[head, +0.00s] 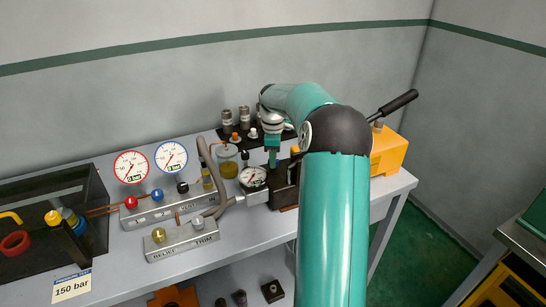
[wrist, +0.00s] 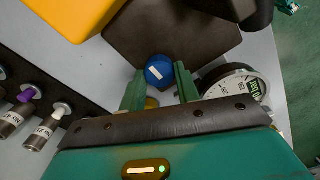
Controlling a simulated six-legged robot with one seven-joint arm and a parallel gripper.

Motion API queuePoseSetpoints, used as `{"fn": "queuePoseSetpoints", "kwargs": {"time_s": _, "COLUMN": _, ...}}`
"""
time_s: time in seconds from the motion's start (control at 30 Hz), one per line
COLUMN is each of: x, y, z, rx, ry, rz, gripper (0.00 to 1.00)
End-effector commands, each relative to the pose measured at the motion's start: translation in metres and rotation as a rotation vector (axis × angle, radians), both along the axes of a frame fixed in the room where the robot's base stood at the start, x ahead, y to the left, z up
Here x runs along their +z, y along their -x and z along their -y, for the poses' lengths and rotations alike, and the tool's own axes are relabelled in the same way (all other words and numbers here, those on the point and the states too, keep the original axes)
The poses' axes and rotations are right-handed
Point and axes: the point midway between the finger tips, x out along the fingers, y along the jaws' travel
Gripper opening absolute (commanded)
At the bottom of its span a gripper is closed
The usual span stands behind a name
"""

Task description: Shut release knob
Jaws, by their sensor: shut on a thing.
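A round blue knob (wrist: 160,70) with a white bar mark sits between the green fingers of my gripper (wrist: 160,78) in the wrist view. The fingers are shut on its two sides. I take it to be the release knob; no label on it can be read. In the head view my gripper (head: 272,160) points down beside the dial gauge (head: 253,178), and the knob is hidden there by the gripper and arm. The gauge also shows just right of the fingers in the wrist view (wrist: 234,88). A small yellow part shows below the knob.
A yellow block (head: 388,152) and black lever handle (head: 398,103) stand right of my arm. Left are a valve block (head: 180,240), a red knob (head: 131,202), two wall-side gauges and an open dark tray (head: 30,258). Fittings (wrist: 30,125) stand left in the wrist view.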

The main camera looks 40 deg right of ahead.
Motion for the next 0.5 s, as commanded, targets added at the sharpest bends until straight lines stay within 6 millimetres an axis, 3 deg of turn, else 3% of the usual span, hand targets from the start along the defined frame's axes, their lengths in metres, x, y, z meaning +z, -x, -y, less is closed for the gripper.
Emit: {"fn": "queuePoseSetpoints", "kwargs": {"time_s": 0.5, "x": 0.0016, "y": -0.0003, "z": 0.0000, "rx": -0.264, "ry": 0.003, "rz": 0.000, "gripper": 0.09}}
